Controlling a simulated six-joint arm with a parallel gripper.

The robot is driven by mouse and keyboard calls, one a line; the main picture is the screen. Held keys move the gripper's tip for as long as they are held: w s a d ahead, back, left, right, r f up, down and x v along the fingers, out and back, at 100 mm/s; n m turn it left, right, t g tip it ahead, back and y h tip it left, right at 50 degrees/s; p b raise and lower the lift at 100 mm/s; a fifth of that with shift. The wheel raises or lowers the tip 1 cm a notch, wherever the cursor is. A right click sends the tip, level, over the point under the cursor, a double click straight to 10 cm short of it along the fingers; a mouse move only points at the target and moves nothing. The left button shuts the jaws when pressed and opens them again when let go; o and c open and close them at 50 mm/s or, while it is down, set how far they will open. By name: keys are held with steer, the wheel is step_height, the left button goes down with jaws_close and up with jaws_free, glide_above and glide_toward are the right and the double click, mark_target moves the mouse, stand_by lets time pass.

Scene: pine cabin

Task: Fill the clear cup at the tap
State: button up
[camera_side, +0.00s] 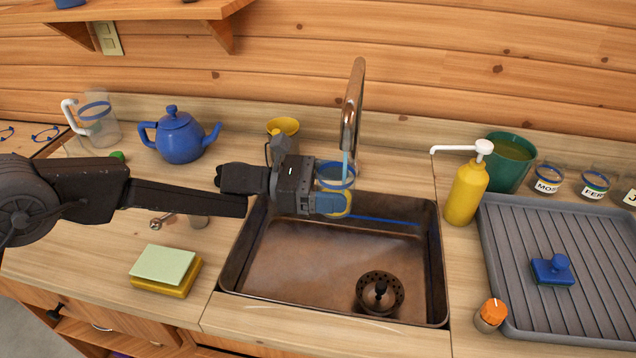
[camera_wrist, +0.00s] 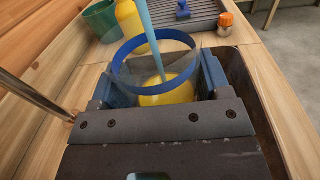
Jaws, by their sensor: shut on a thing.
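The clear cup (camera_side: 337,178) has a blue band around its rim and is upright over the back of the sink. My gripper (camera_side: 328,200) is shut on it, its blue fingers on either side. The cup (camera_wrist: 128,72) also shows between the fingers in the wrist view. The metal tap (camera_side: 353,105) arches above the cup, and a blue water stream (camera_side: 345,165) runs down from it. In the wrist view the stream (camera_wrist: 150,38) enters the cup's mouth. Yellow shows low in the cup; I cannot tell the water level.
The brown sink (camera_side: 300,255) has a drain strainer (camera_side: 380,292). A yellow soap pump (camera_side: 466,192), a green pot (camera_side: 511,160) and a grey drying rack (camera_side: 520,235) stand to the right. A blue teapot (camera_side: 180,137) and a sponge stack (camera_side: 165,268) are on the left counter.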

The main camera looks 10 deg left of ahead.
steer(key=shift+d, duration=0.7)
steer(key=shift+a, duration=0.15)
stand_by(2.0)
steer(key=a, duration=0.7)
steer(key=shift+s, duration=0.2)
steer(key=shift+r, duration=0.1)
steer(key=a+r, duration=0.5)
steer(key=shift+s, duration=0.2)
